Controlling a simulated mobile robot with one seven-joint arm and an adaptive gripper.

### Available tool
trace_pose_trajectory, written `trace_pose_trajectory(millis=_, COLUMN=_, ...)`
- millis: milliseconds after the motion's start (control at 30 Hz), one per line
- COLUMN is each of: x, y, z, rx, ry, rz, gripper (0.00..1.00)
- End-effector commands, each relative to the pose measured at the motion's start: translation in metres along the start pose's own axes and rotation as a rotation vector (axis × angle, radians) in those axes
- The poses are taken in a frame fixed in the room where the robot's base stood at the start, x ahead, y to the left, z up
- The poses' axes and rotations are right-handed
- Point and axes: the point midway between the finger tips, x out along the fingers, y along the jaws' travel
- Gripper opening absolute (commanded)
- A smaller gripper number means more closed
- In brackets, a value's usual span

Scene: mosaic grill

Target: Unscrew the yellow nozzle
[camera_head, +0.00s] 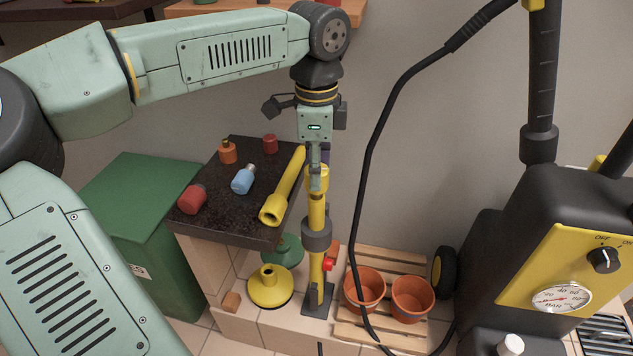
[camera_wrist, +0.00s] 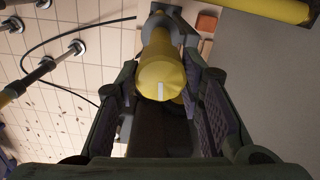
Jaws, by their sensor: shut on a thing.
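The yellow nozzle (camera_head: 317,172) is the capped top end of an upright yellow lance (camera_head: 316,215) with a dark grey collar, standing on a dark base plate. My gripper (camera_head: 318,180) points straight down over this top end and is shut on it. In the wrist view the round yellow end of the nozzle (camera_wrist: 161,78), with a white mark, sits between the two fingers of my gripper (camera_wrist: 162,65). The fingers hide part of the nozzle in the head view.
A loose yellow tube (camera_head: 284,187) with a flared end lies on the dark counter (camera_head: 230,218), beside small red, orange and blue bottles. A black hose (camera_head: 366,170) hangs close on the right. Terracotta pots (camera_head: 412,298) and the pressure washer (camera_head: 520,250) stand further right.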

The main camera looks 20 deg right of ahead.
Motion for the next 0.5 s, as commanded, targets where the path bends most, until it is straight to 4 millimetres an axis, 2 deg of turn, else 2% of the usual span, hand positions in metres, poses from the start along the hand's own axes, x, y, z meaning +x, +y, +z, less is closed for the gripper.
trace_pose_trajectory(millis=500, x=-0.023, y=0.0, z=0.0, rx=0.0, ry=0.0, rz=0.0, gripper=0.0)
